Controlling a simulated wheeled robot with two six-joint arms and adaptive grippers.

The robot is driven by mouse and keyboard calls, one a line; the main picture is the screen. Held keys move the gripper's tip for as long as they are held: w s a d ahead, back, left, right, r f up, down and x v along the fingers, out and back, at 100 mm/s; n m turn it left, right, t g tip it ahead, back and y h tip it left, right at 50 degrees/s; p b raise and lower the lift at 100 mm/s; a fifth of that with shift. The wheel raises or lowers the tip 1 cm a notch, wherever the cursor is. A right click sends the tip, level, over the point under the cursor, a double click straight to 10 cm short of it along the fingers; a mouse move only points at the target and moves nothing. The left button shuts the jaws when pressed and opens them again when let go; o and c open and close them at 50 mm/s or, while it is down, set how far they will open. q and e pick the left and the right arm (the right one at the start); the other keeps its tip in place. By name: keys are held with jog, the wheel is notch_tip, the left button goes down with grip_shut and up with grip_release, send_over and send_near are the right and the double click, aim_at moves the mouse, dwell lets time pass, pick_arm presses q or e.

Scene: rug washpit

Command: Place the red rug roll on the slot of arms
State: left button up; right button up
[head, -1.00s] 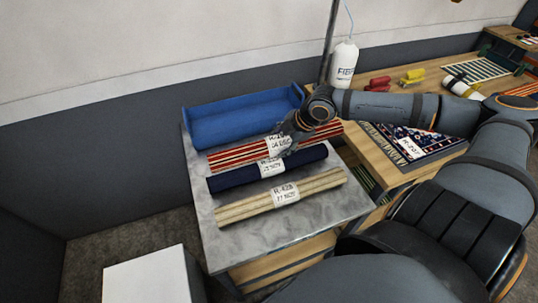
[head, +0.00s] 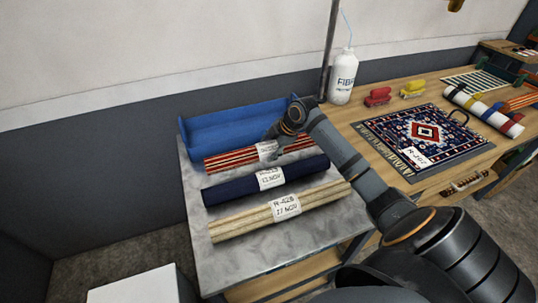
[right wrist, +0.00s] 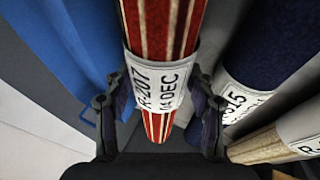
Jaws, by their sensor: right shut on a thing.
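The red rug roll (head: 226,159), red with cream stripes and a white tag, lies in front of the blue tray on the grey table. My right gripper (head: 274,147) reaches down onto its middle. In the right wrist view the red roll (right wrist: 160,35) passes between the two fingers of my right gripper (right wrist: 160,113), which is shut on it at the tag reading R-207, 04 DEC. I cannot tell whether the roll is off the table. My left gripper is out of view. I cannot clearly make out a slot of arms.
A navy roll (head: 225,187) and a beige roll (head: 235,221) lie in front of the red one. The blue tray (head: 235,128) stands behind. A wooden bench (head: 365,110) at right bears a patterned rug (head: 385,133), a white bottle (head: 343,78) and a striped roll (head: 470,103). A pole (head: 328,60) rises behind.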

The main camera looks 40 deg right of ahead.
aim_at(269, 155)
jog(key=shift+w+f+p, duration=0.15)
jog(key=shift+f, duration=0.75)
jog(key=shift+w+f+p, duration=0.1)
jog(key=shift+f+p, duration=0.05)
jog(key=shift+f, duration=0.75)
jog(key=o, duration=1.3)
jog(key=shift+f, duration=0.1)
jog(key=shift+o, duration=0.2)
jog(key=v, duration=1)
jog(key=shift+s+d+r, duration=0.2)
jog(key=shift+r, duration=0.05)
jog(key=shift+o, duration=0.2)
jog(key=shift+v, duration=0.8)
